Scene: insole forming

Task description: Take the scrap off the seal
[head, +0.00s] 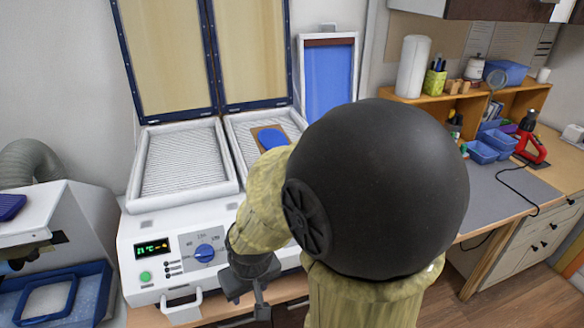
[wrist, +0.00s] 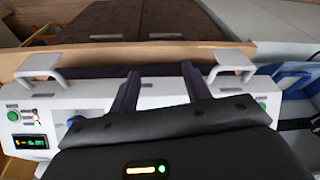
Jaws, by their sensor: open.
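My gripper (head: 248,300) is open, low in front of the white forming machine (head: 150,248). In the wrist view its two dark fingers (wrist: 160,76) stand apart with nothing between them, over the machine's front edge between two handles. The machine has two beds with pale raised rims, which look like the seals: the left bed's rim (head: 137,180) is bare where it shows. In the right bed (head: 238,150) a blue oval piece (head: 274,138) lies on a brown sheet (head: 258,133). My arm hides the near right part of that bed and rim. I cannot make out a separate scrap.
Two lids (head: 165,60) stand open behind the beds. A blue-panelled frame (head: 328,85) stands behind at right. A machine with a blue tray (head: 95,290) is at left. A grey-topped bench (head: 500,195) with blue bins (head: 482,152) is at right.

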